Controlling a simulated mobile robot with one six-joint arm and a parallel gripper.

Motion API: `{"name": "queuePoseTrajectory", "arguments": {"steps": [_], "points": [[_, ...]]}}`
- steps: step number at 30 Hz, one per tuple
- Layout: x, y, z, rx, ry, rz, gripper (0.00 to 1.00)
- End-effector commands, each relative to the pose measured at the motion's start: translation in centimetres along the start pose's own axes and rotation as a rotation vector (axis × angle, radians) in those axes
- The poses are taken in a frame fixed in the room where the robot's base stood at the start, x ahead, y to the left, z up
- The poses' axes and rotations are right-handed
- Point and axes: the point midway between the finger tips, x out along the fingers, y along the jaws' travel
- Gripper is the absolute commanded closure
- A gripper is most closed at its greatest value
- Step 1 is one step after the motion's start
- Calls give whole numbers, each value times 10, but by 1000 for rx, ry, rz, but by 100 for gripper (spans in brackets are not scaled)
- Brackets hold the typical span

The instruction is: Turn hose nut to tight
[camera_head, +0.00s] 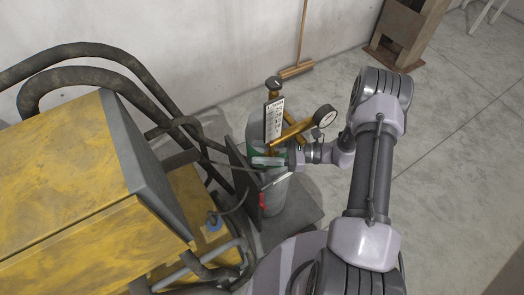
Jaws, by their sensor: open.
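The brass regulator (290,131) sits on top of a gas cylinder (274,196), with a round gauge (325,116) on its right and an upright white flow tube (274,118) on its left. A dark hose (222,163) runs left from just below the regulator. The hose nut is too small and too covered to make out. My gripper (272,161) reaches in from the right, just below the regulator, close to the hose end. It is open. I cannot tell whether its fingers are around the nut or touching it.
A yellow machine (60,190) with thick black hoses (95,75) fills the left side. The cylinder stands on a grey base plate (305,207). A broom (296,70) and a brown metal stand (402,35) are at the back wall. The floor at right is clear.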

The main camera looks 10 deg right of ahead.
Motion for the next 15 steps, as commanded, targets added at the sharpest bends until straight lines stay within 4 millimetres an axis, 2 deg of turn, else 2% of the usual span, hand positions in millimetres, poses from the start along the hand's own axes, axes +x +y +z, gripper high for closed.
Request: {"name": "queuePoseTrajectory", "arguments": {"steps": [8, 11, 15], "points": [[-6, 0, 0, 0, -1, -2, 57], [-22, -1, 0, -2, 0, -4, 57], [-60, -1, 0, -2, 1, -5, 57]]}}
